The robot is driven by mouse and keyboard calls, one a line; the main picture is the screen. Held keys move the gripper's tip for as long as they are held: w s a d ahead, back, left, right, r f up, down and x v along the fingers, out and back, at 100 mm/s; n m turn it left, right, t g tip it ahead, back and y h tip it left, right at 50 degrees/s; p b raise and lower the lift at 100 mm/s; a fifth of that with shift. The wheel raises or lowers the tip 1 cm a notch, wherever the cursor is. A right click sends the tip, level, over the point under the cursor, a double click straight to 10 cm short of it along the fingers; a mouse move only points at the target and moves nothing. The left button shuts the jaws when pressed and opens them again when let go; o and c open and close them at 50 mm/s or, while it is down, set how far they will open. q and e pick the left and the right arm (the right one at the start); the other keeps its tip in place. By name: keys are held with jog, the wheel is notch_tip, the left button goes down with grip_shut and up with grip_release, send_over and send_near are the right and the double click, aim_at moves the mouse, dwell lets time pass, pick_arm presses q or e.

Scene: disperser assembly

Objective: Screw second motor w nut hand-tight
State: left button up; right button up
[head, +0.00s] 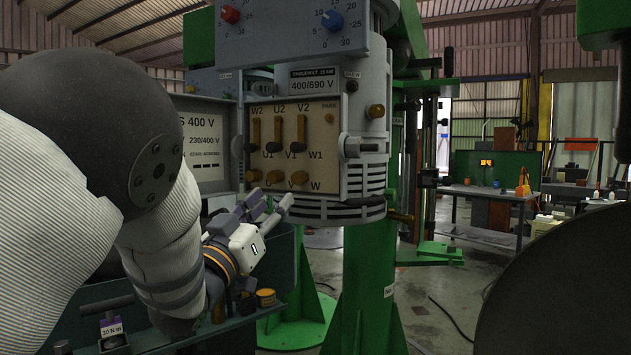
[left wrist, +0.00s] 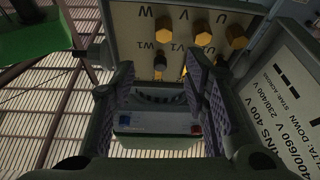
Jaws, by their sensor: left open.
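The second motor (head: 365,150) is a grey housing with a beige terminal board (head: 328,125). Three brass-coloured nuts sit in the board's bottom row, and the W nut (head: 300,178) is the rightmost. The W nut (left wrist: 162,23) also shows in the left wrist view, beyond the fingers. Three upright links (head: 278,134) with brass-coloured ends sit above that row. My left gripper (head: 268,205) is just below the terminal board in the head view. Its fingers are apart with nothing between them in the left wrist view (left wrist: 160,88). My right gripper does not show.
A bench (head: 140,335) with a 30 N m label (head: 112,328) stands at lower left. A 400 V plate (head: 203,140) is left of the motor. A green post (head: 365,285) stands below it. A workbench (head: 490,190) stands far back right, with open floor before it.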

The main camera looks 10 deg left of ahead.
aim_at(295, 176)
pick_arm(q)
jog(key=x, duration=0.3)
jog(key=b+x, duration=0.1)
jog(key=x, duration=0.3)
jog(key=f+x, duration=0.1)
jog(key=x, duration=0.2)
jog(key=shift+w+a+r, duration=0.15)
jog(key=shift+w, duration=0.45)
jog(key=shift+w+r, duration=0.15)
jog(key=shift+r, duration=0.2)
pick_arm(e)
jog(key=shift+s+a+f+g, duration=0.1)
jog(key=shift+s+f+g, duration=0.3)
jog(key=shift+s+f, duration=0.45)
pick_arm(q)
jog(key=shift+c, duration=0.6)
grip_shut()
